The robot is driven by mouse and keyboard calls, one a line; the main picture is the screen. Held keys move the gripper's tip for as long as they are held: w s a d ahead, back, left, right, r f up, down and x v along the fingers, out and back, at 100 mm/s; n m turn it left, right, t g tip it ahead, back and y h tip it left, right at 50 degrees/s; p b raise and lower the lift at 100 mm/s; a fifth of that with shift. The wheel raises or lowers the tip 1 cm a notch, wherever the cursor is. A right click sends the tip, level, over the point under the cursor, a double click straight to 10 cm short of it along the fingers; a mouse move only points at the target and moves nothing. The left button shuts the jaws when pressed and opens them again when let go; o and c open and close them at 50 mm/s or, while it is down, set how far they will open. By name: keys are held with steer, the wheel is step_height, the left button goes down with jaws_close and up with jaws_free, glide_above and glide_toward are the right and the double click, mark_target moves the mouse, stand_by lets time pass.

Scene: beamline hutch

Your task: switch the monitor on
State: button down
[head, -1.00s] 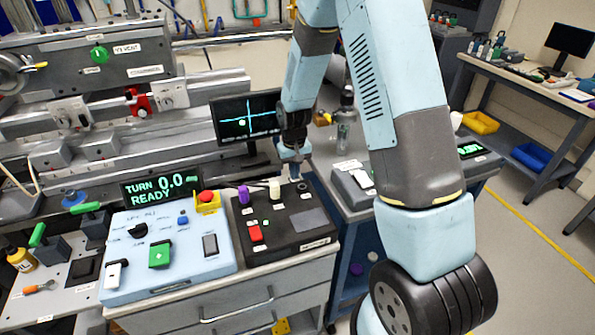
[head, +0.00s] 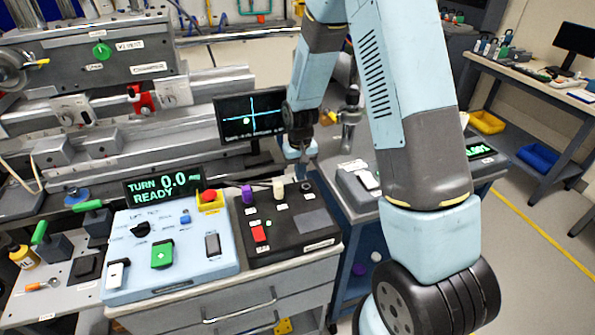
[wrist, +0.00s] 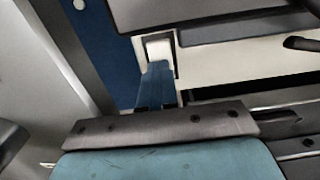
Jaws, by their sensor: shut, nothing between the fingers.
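A small dark monitor (head: 250,117) stands behind the consoles in the head view. Its screen is lit with a cyan cross, a bright dot and a line of text. My gripper (head: 301,168) is shut and empty, pointing down to the right of the monitor, above the back right of the black control box. In the wrist view my shut fingers (wrist: 157,88) reach up to a pale rocker-like piece (wrist: 160,48) in a dark frame on a pale panel. I cannot tell whether they touch, or what this piece belongs to.
The black control box (head: 300,222) carries knobs and a red switch. A grey box with a pale switch (head: 367,178) is to the right. A dark monitor (head: 575,42) stands on the far bench.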

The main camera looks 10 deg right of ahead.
steer(key=w+r, duration=0.3)
steer(key=r, duration=0.9)
steer(key=s+d+r+t, duration=0.25)
steer(key=s+r, duration=0.25)
steer(key=r, duration=0.6)
steer(key=s+d+r+t, duration=0.1)
steer(key=s+r, duration=0.3)
steer(key=s, duration=0.4)
steer(key=s+d+r+m+t, duration=0.1)
steer(key=s+d+r, duration=0.3)
steer(key=s, duration=0.4)
steer(key=s+d+r+t, duration=0.1)
steer(key=s+r, duration=0.3)
steer(key=s, duration=0.4)
steer(key=shift+s+d+r+m, duration=0.25)
steer(key=shift+s+d+m, duration=0.15)
steer(key=shift+d, duration=0.45)
